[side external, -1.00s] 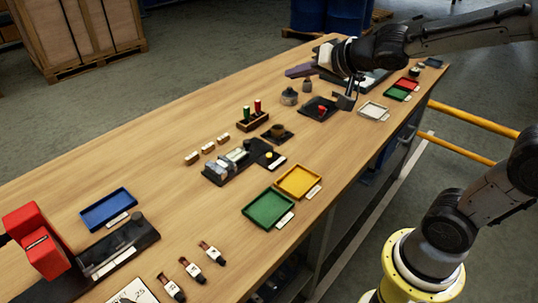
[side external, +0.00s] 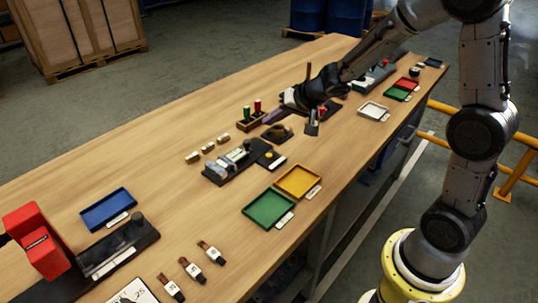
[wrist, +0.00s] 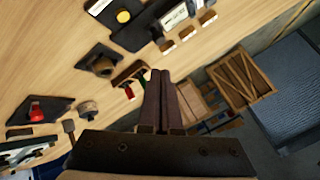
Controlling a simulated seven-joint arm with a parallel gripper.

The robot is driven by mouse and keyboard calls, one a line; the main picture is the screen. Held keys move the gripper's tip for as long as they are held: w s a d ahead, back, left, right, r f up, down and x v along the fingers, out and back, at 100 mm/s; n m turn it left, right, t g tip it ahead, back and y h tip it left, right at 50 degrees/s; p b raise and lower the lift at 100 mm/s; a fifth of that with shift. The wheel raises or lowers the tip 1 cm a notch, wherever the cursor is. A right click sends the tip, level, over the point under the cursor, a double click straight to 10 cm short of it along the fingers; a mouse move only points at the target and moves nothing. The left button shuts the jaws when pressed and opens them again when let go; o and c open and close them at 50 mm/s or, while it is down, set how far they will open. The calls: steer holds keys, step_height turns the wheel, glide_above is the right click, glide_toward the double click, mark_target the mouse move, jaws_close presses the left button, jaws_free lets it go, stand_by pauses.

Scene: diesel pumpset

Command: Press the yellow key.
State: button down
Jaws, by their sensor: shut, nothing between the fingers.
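The yellow key (side external: 269,154) is a small round button on the black base at the right end of a device with pale blocks (side external: 233,158), in the middle of the bench. It also shows near the top of the wrist view (wrist: 124,16).
A wooden block with green and red pegs (side external: 251,120) and a dark round cup on a plate (side external: 278,132) stand near the key. A yellow tray (side external: 299,181) and a green tray (side external: 268,209) lie in front. Bare bench lies behind the pegs.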

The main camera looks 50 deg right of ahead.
steer(key=shift+f, duration=4.4)
steer(key=shift+f, duration=0.4)
steer(key=shift+f, duration=0.45)
steer(key=shift+r, duration=0.85)
steer(key=shift+r, duration=0.15)
steer(key=shift+r, duration=2.35)
